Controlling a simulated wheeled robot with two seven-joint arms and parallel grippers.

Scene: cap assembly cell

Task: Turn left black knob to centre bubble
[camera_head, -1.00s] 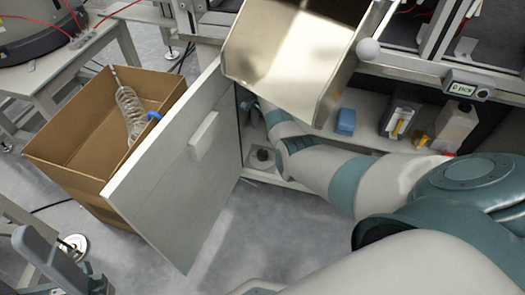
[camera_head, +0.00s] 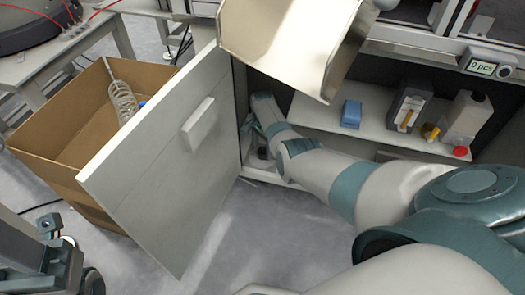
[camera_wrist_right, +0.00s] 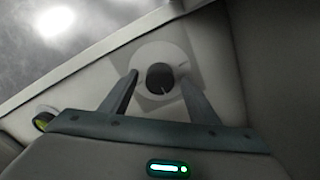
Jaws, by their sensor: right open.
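In the right wrist view a black knob (camera_wrist_right: 160,77) sits in the middle of a pale round dial on a grey square plate. My right gripper (camera_wrist_right: 160,80) is open, with one finger on each side of the knob; I cannot tell whether they touch it. A small round yellow-green thing (camera_wrist_right: 44,121), possibly the bubble level, shows at the left, partly hidden by the gripper. In the head view my right arm reaches into the open cabinet, its gripper small and partly hidden. A grey part at the lower left may belong to my left arm; its jaws are not clear.
The open cabinet door (camera_head: 165,165) stands left of my right arm. A metal chute (camera_head: 290,40) hangs above it. A blue block (camera_head: 351,114), a dark box (camera_head: 408,106) and a pale bottle (camera_head: 466,118) stand on the shelf. A cardboard box (camera_head: 60,185) is at the left.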

